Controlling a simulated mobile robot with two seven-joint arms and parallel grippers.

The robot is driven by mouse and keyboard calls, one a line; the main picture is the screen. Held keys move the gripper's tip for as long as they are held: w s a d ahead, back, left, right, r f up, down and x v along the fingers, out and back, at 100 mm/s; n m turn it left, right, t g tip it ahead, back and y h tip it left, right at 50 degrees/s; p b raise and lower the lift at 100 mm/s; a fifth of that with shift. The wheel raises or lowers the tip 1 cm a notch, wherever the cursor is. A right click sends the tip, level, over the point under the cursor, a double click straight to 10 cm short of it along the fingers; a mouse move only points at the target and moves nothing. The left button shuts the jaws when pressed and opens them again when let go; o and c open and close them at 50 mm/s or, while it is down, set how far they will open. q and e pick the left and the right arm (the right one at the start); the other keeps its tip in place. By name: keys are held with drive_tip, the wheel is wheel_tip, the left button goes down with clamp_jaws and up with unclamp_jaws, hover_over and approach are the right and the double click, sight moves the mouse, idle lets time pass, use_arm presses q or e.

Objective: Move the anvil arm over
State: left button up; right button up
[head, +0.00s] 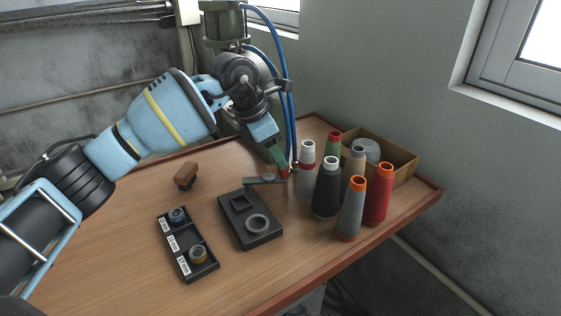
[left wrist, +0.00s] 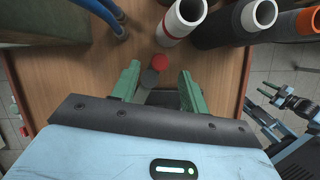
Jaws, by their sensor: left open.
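The anvil arm (head: 262,181) is a flat grey bar at the back of a dark base block (head: 250,228), with a red knob (head: 284,173) at its right end. My left gripper (head: 283,165) has green fingers and reaches down from the upper left to the knob. In the left wrist view my left gripper (left wrist: 158,88) is open. A grey round part (left wrist: 150,78) lies between the fingers, with the red knob (left wrist: 160,62) just beyond the tips. I cannot tell whether a finger touches either. The bar is mostly hidden there.
Several thread cones (head: 325,188) stand close right of the knob, before a cardboard box (head: 400,160). Blue hoses (head: 288,85) hang beside my gripper. A black tray (head: 187,262) and a brown block (head: 186,176) lie left. The table's front left is clear.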

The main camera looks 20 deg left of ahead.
use_arm(q)
drive_tip(key=shift+x, duration=1.85)
clamp_jaws()
